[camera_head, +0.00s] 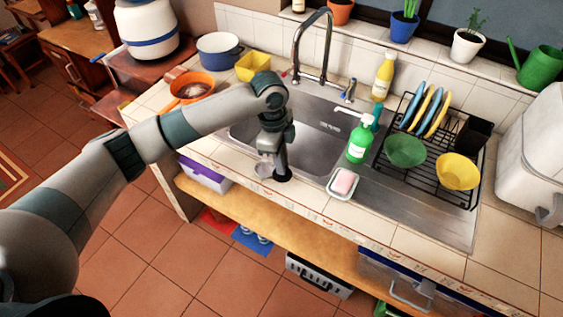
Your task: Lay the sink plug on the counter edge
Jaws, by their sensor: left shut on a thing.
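My left gripper (281,170) points down at the front rim of the sink (320,140), near the basin's front left. It is shut on a small dark round thing, which looks like the sink plug (283,179). The plug is low over the tiled counter edge (301,194); I cannot tell whether it touches the tiles. The fingers hide part of it. A small pale grey round shape (263,169) shows just left of the fingers, and I cannot tell what it is. My right gripper is not in view.
A soap dish (343,193) with pink soap and a green soap bottle (360,139) stand right of the gripper. A dish rack (424,179) with plates and bowls is farther right. An orange pan (192,86) stands back left. The front tiles left of the gripper are clear.

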